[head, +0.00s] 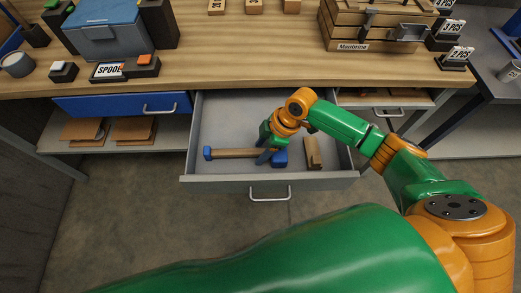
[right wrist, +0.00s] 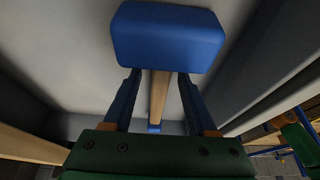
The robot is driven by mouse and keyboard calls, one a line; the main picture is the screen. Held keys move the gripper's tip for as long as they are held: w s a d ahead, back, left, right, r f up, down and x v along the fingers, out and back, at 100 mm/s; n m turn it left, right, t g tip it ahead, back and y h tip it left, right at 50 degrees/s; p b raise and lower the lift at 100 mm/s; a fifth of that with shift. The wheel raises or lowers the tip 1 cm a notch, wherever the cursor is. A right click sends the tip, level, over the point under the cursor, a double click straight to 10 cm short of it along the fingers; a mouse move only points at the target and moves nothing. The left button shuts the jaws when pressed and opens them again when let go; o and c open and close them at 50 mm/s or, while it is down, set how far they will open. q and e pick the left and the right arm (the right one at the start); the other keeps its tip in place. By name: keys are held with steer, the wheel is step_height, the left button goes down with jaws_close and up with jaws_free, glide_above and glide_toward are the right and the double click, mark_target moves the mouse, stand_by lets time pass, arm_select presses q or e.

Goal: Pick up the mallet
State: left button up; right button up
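The mallet lies in the open drawer (head: 225,127). Its wooden handle (head: 235,153) runs left to right, with a blue end cap at the left and a blue head (head: 281,159) at the right. My right gripper (head: 265,157) reaches down into the drawer over the handle, close to the head. In the right wrist view the two blue fingers (right wrist: 158,80) are apart, one on each side of the handle (right wrist: 158,100), with gaps showing. The mallet head (right wrist: 168,38) is just beyond the fingertips. My left gripper is out of view.
A wooden block (head: 313,153) lies in the drawer to the right of the mallet head. The drawer's walls and front panel (head: 230,184) surround the gripper. The workbench (head: 250,60) above holds a blue-lidded box (head: 100,30) and a wooden crate (head: 375,28).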

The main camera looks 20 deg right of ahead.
steer(key=shift+s, duration=0.15)
steer(key=c, duration=0.7)
jaws_close()
steer(key=shift+r, duration=0.15)
